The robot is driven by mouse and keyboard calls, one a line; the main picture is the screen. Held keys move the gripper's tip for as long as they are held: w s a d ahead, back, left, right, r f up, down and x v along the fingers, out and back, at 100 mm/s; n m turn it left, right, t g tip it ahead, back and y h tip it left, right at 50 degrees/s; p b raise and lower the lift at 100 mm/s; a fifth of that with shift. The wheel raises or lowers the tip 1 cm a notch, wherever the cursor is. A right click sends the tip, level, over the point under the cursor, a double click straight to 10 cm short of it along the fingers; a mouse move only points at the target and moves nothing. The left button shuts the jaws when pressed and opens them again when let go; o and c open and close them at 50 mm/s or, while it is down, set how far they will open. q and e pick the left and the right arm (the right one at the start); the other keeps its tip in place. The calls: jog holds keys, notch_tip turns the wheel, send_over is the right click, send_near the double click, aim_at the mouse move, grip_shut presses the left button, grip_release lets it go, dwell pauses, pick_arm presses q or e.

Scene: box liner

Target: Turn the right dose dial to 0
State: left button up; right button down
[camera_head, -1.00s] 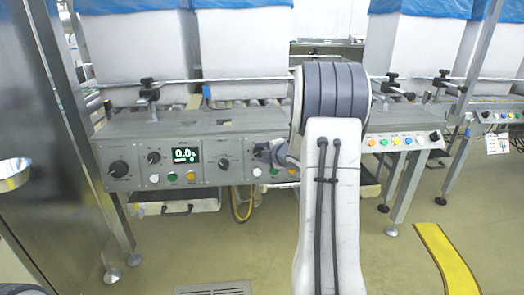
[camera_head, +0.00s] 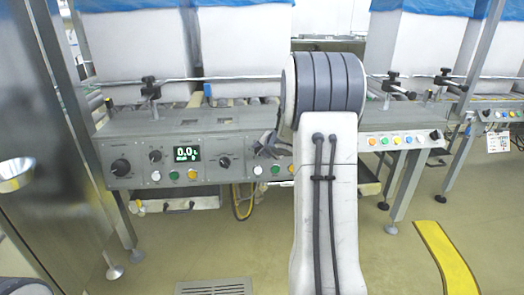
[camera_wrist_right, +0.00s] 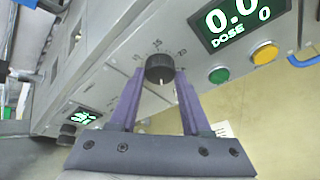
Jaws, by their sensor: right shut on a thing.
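The right dose dial (camera_wrist_right: 158,68) is a round black knob with a white mark near its lower edge and a printed scale around it. My right gripper (camera_wrist_right: 157,82) has its two purple-grey fingers on either side of the knob, shut on it. Above right of the dial, a lit display (camera_wrist_right: 238,20) reads 0.0 with DOSE 0 below. In the head view my right gripper (camera_head: 268,146) is at the panel; its fingers hide the dial, and my arm hides that display. My left gripper is not in view.
A green button (camera_wrist_right: 219,75) and a yellow button (camera_wrist_right: 265,53) sit below the display, right of the fingers. Another black knob (camera_head: 224,162) is left of my gripper. A steel cabinet (camera_head: 60,130) stands at far left.

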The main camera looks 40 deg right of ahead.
jog(key=shift+f, duration=0.1)
dwell(0.3)
jog(key=shift+c, duration=1.8)
grip_release()
jog(key=p+v, duration=0.3)
jog(key=v, duration=0.7)
jog(key=shift+s+r+p, duration=0.15)
jog(key=shift+r+p, duration=0.1)
jog(key=shift+p, duration=0.15)
jog(key=shift+a, duration=0.15)
